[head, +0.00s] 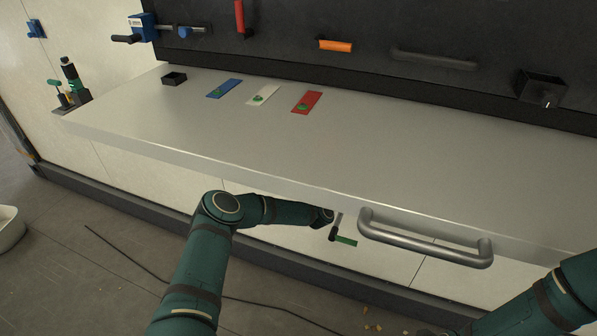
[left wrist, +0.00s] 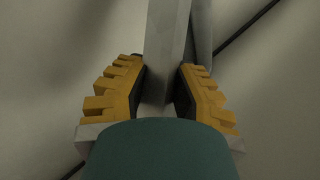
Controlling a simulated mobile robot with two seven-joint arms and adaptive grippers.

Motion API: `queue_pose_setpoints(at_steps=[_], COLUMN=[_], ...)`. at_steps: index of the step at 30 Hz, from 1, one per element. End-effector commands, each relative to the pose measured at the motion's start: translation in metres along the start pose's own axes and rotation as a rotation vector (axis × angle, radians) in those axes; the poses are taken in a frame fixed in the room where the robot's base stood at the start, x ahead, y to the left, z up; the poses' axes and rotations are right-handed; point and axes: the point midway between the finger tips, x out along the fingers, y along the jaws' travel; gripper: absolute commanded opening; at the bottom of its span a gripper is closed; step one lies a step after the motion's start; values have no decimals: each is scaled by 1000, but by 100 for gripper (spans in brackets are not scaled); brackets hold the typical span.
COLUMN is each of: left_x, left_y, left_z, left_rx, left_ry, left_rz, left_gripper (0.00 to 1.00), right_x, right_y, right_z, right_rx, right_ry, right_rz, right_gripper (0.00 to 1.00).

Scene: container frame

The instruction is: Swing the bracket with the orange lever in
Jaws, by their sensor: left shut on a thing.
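In the left wrist view my left gripper (left wrist: 163,82) has its yellow fingers closed on both sides of a pale grey metal bar (left wrist: 167,35), which looks like part of a bracket. In the head view my left arm reaches under the front edge of the worktop, and its gripper is hidden there. I see no orange lever on a bracket. My right arm enters at the lower right; its gripper is out of view.
The grey worktop (head: 270,140) carries blue, white and red plates and a black box (head: 174,78). A thick grey handle (head: 425,247) sticks out from its front edge. An orange grip (head: 335,45) is on the dark back panel. A cable lies on the floor.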

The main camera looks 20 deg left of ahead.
Motion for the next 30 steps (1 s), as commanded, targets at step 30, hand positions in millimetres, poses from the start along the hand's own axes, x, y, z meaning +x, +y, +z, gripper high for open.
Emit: queue_pose_setpoints(at_steps=[30], left_x=[26], left_y=[22], left_z=[-3], left_rx=[97], left_ry=[-131], left_rz=[-237], left_gripper=[0], right_x=[41], right_y=[15], right_z=[-2], right_rx=[-4], right_ry=[12], right_rz=[0], right_gripper=[0])
